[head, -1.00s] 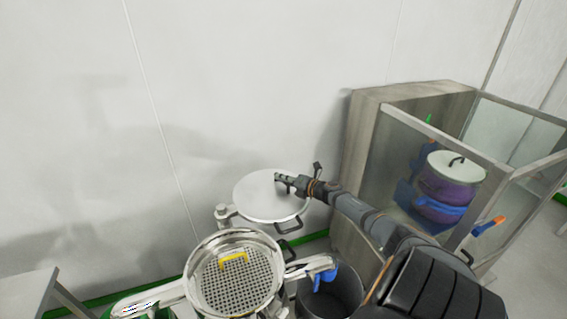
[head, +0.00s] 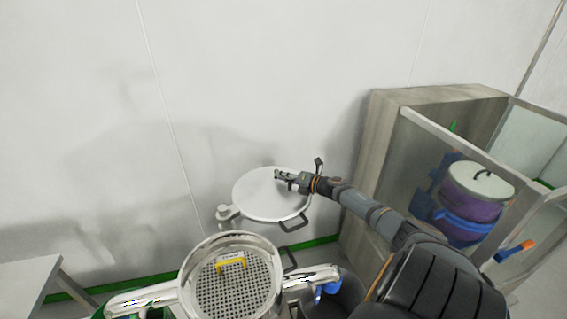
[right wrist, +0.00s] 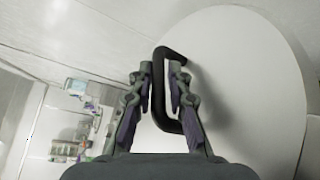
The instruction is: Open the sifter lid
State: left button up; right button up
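The sifter lid (head: 255,205), a round pale disc, stands swung away from the sifter, beside a hinge post (head: 228,213). The sifter (head: 188,283) is uncovered, showing a perforated plate with a yellow handle (head: 231,265). My right gripper (head: 281,178) is at the lid's upper face. In the right wrist view, the lid (right wrist: 255,75) fills the right side. Its dark handle (right wrist: 165,52) runs between my right gripper's fingers (right wrist: 161,66), which are apart with a visible gap. My left gripper is not in view.
A wooden cabinet (head: 378,145) with clear panels stands at the right, holding a purple and blue pot with a white lid (head: 480,180). A dark bin (head: 335,305) stands right of the sifter. A table (head: 25,280) is at the left. The wall behind is bare.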

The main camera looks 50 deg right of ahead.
jog(key=shift+o, duration=1.4)
